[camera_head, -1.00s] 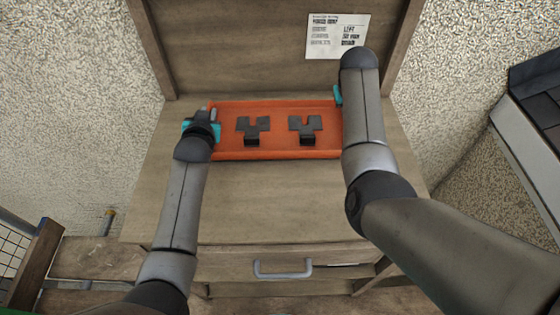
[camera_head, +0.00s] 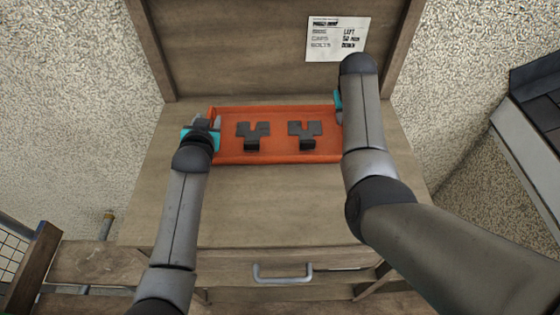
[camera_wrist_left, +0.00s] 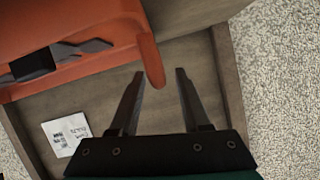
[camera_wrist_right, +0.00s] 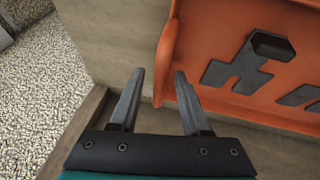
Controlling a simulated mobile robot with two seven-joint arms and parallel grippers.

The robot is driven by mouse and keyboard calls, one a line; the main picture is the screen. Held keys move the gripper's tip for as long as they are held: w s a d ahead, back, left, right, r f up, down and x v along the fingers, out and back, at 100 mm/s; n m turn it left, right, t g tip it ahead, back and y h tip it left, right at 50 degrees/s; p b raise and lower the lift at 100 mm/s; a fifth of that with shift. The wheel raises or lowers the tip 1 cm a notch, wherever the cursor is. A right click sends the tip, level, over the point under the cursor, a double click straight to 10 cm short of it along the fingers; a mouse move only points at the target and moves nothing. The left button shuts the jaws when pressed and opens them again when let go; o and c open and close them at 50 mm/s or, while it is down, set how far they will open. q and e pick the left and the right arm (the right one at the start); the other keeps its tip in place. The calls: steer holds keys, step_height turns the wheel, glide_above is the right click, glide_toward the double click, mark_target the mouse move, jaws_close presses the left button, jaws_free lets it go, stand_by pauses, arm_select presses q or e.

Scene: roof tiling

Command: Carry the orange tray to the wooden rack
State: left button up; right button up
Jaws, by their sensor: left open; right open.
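The orange tray (camera_head: 280,158) lies on the wooden top of a drawer unit with a tall back panel. Two dark grey notched pieces, a left one (camera_head: 252,136) and a right one (camera_head: 305,135), are in it. My left gripper (camera_head: 203,127) is at the tray's left end; in the left wrist view (camera_wrist_left: 160,73) it is open, with the end of the orange wall between its fingertips. My right gripper (camera_wrist_right: 158,72) is at the right end, mostly hidden by my forearm in the head view. It is open, with the tray's wall between its fingers.
The wooden top (camera_head: 270,205) is bare in front of the tray. A drawer handle (camera_head: 282,274) is below its front edge. A paper note (camera_head: 337,38) is on the back panel. A dark and grey object (camera_head: 535,115) stands at the right.

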arm_select(q)
steer(key=a+v, duration=0.1)
steer(key=v, duration=0.9)
steer(key=shift+s+d, duration=0.2)
steer(key=shift+d, duration=0.3)
arm_select(e)
steer(key=v, duration=1.2)
arm_select(q)
steer(key=shift+r, duration=0.1)
